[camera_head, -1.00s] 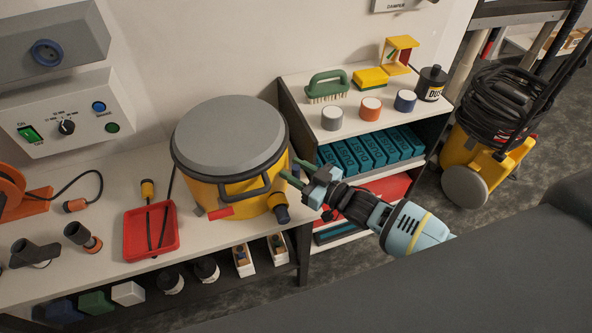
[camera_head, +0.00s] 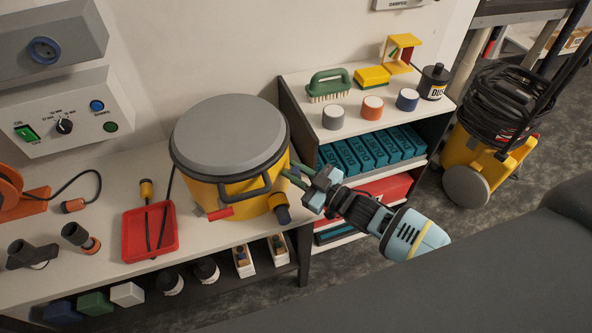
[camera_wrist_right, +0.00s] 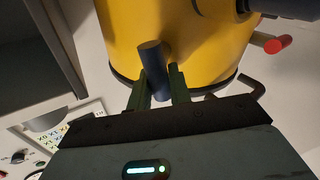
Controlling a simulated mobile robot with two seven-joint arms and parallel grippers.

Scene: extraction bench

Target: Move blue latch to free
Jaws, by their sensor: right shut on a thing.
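The yellow drum (camera_head: 238,190) with a grey lid (camera_head: 228,135) stands at the right end of the bench. The blue latch (camera_wrist_right: 152,70) shows in the right wrist view as a dark blue cylinder on the yellow wall, between my fingers. In the head view I cannot make it out behind the drum's right side. My right gripper (camera_head: 289,175) reaches the drum's right side from the right; in the wrist view (camera_wrist_right: 163,85) its green fingers are shut on the blue latch. A red latch (camera_head: 220,213) sits low on the drum's front. My left gripper is out of view.
A dark port (camera_head: 281,207) juts from the drum near my gripper, and a black handle (camera_head: 248,190) is on its front. A red tray (camera_head: 150,232) lies to the left. A shelf unit (camera_head: 322,128) stands close behind my right gripper. A yellow vacuum (camera_head: 468,175) stands far right.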

